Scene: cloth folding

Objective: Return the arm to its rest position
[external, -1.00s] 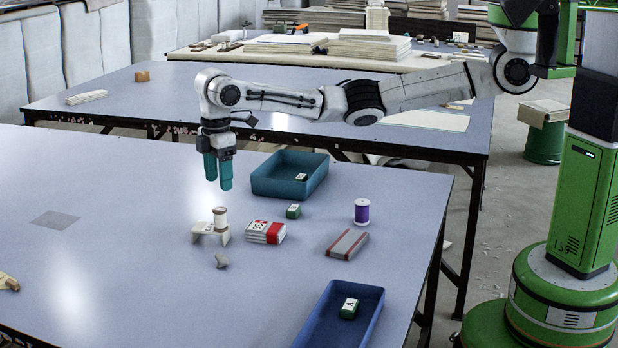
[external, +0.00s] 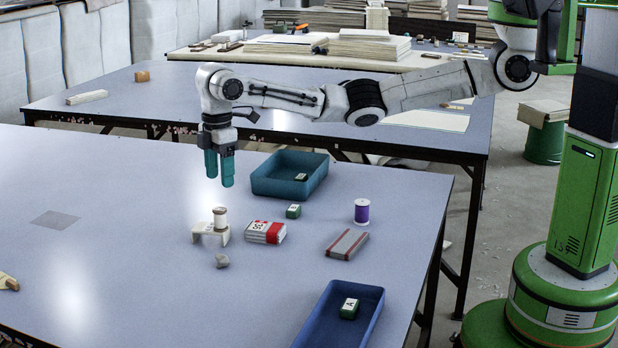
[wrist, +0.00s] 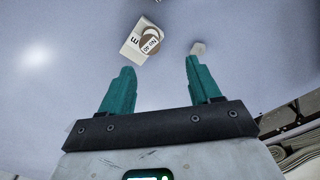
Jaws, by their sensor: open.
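My gripper (external: 220,184) is open and empty, with its teal fingers pointing down above the table (external: 130,215). It hangs above a white spool of thread (external: 220,218), which stands on a small white stand (external: 204,231). In the wrist view my two fingers (wrist: 158,98) are spread apart with nothing between them. The spool (wrist: 150,40) and its stand (wrist: 131,48) show beyond the fingertips there. My arm reaches in from the right side of the external view.
A grey lump (external: 222,261) lies in front. The table's left is mostly clear.

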